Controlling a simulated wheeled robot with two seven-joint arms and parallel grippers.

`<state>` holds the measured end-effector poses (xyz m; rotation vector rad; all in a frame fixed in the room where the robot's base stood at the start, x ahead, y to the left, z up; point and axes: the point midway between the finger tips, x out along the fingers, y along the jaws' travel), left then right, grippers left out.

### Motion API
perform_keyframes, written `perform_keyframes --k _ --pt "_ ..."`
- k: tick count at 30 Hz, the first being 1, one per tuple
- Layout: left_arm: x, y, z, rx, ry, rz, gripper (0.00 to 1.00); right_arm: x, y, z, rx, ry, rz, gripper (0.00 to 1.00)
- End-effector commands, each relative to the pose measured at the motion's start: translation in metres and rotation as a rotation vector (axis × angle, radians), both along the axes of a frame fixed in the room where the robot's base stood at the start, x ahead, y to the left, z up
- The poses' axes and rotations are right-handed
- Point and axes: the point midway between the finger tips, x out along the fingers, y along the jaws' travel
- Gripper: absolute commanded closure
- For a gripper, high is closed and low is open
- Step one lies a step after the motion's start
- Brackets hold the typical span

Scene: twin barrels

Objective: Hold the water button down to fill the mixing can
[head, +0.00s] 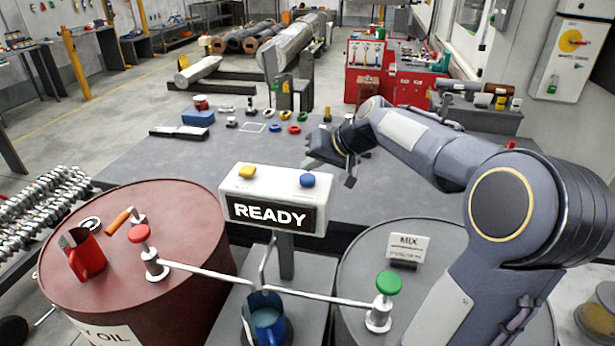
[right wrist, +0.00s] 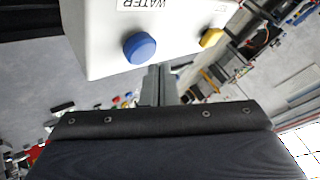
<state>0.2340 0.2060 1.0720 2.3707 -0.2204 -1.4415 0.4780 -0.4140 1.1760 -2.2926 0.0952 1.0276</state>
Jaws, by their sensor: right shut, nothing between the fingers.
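A white control box (head: 238,192) stands on a post with a READY display. On its top are a yellow button (head: 247,172) at the left and a blue button (head: 308,180) at the right. In the right wrist view the blue button (right wrist: 139,48) is near an upside-down WATER label, and the yellow button (right wrist: 211,38) is beyond it. The blue can (head: 266,322) stands below the box, under the spout; its fill level is unclear. My right gripper (head: 335,170) is shut and empty, just right of and behind the blue button, apart from it. My left gripper is out of view.
A red barrel (head: 190,215) at left bears a red can (head: 87,258) and a red-knobbed valve (head: 140,234). A grey barrel (head: 360,255) at right bears a green-knobbed valve (head: 388,284) and a MIX sign (head: 408,246). The grey table (head: 230,155) behind has small parts.

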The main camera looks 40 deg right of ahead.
Motion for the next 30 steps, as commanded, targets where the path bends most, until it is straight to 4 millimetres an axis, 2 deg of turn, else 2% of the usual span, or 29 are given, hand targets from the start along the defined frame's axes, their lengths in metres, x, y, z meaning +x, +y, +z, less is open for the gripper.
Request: perform_keyframes --k 14,23,30 --pt "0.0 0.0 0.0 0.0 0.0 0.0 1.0 0.0 0.0 0.0 0.0 0.0 0.0 1.0" --pt "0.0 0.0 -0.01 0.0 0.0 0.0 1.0 0.0 0.0 -0.009 0.0 -0.001 0.001 1.0" --pt "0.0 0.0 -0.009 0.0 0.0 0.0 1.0 0.0 0.0 -0.008 0.0 0.0 0.0 1.0"
